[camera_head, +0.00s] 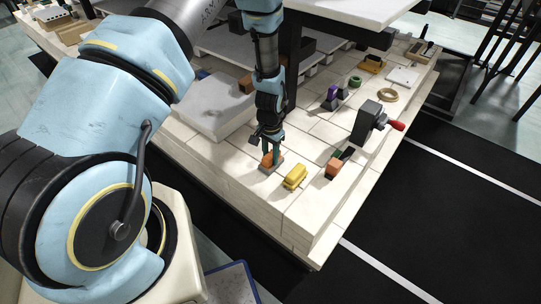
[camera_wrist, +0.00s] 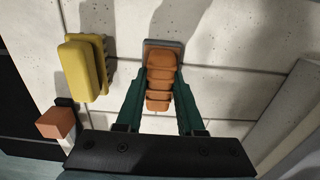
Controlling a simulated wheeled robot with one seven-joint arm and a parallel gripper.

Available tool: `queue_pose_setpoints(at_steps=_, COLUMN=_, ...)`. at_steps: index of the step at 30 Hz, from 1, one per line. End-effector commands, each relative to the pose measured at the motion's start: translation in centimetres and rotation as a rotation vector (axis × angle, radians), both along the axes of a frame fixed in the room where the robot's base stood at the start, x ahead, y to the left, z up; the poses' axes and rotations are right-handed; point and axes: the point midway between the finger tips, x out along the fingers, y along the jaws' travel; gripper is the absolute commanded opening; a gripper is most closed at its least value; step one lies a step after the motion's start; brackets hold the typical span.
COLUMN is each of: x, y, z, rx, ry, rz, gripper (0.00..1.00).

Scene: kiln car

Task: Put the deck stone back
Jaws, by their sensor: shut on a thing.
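An orange ribbed grip on a grey slab, which looks like the deck stone (camera_head: 266,161), is on the pale block deck (camera_head: 318,210) near its front edge. In the wrist view the deck stone (camera_wrist: 162,80) lies between the two green fingers of my gripper (camera_wrist: 160,95), which are shut on its orange grip. In the head view my gripper (camera_head: 269,145) points down onto it from above. The grey slab sticks out past the grip at the far end. I cannot tell whether its underside touches the deck.
A yellow brush-like block (camera_head: 294,177) lies close beside the stone. An orange and dark block (camera_head: 332,168) and a dark tool with a red handle (camera_head: 368,122) stand to the right. A white slab (camera_head: 218,108) lies to the left. A post and a raised shelf (camera_head: 335,12) rise behind.

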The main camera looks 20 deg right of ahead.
Motion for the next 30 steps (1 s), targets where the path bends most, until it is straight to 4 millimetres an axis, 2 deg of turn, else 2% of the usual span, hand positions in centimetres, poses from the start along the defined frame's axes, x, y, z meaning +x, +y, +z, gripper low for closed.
queue_pose_setpoints(at_steps=30, x=0.02, y=-0.02, z=-0.67, rx=-0.001, ry=0.000, rz=0.000, gripper=0.00)
